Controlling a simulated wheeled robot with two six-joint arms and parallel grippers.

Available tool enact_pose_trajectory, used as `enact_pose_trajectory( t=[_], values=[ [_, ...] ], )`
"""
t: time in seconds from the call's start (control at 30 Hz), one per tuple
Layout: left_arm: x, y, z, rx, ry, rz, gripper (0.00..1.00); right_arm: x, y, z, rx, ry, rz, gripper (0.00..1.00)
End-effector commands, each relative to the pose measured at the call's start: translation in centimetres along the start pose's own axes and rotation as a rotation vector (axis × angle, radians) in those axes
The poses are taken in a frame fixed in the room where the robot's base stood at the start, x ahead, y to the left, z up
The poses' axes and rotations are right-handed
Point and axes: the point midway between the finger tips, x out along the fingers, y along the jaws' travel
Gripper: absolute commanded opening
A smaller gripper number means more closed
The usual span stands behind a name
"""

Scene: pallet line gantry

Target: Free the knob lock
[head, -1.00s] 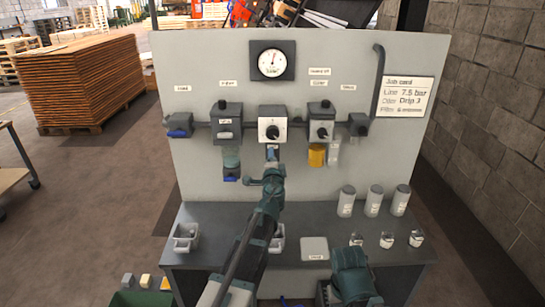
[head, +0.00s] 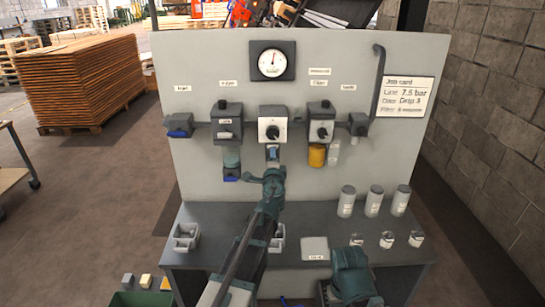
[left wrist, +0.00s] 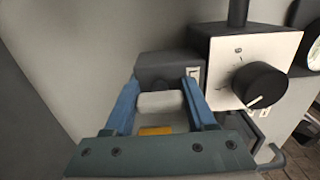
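The black knob (head: 272,132) sits on a white-faced box (head: 265,122) in the middle of the panel. In the left wrist view, the knob (left wrist: 260,85) is to the right of my fingers and clear of them. My left gripper (left wrist: 162,103) is just below the white-faced box in the head view. Its two blue fingers stand apart on either side of a pale grey piece (left wrist: 162,102), which fills the gap; I cannot tell whether they grip it. An orange patch (left wrist: 155,131) shows nearer the palm. My right gripper is out of view.
A round gauge (head: 271,62) is above the box. On the bench are three grey canisters (head: 372,200), several small cups and an open grey bin (head: 187,235). A job card (head: 403,96) is at right.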

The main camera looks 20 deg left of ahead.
Motion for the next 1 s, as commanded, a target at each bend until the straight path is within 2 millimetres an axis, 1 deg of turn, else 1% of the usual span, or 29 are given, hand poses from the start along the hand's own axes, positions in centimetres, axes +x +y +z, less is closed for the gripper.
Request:
enact_pose_trajectory(
  t=[0.03,0.13,0.17,0.43,0.57,0.67,0.77,0.87,1.0],
  values=[
    [-0.1,0.0,-0.1,0.000,0.001,0.000,0.66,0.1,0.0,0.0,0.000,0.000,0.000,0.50],
    [-0.1,0.0,0.0,0.000,0.001,0.000,0.84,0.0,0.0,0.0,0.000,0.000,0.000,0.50],
    [-0.1,0.0,0.0,-0.001,0.001,0.000,0.85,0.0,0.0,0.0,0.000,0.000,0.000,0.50],
    [-0.1,0.0,0.0,-0.001,0.000,0.000,0.85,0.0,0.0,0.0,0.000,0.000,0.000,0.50],
    [-0.5,0.0,0.0,-0.002,0.000,0.000,0.85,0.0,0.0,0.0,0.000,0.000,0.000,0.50],
    [-1.3,0.0,0.0,-0.002,0.001,0.000,0.85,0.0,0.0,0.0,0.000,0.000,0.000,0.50],
    [-2.6,0.0,0.0,-0.002,0.001,0.000,0.85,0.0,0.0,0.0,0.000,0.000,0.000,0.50],
    [-4.4,0.0,0.1,-0.002,0.002,0.000,0.85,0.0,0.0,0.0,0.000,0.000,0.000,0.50],
    [-7.5,0.0,0.1,-0.001,0.002,0.000,0.85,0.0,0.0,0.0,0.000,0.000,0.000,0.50]
  ],
)
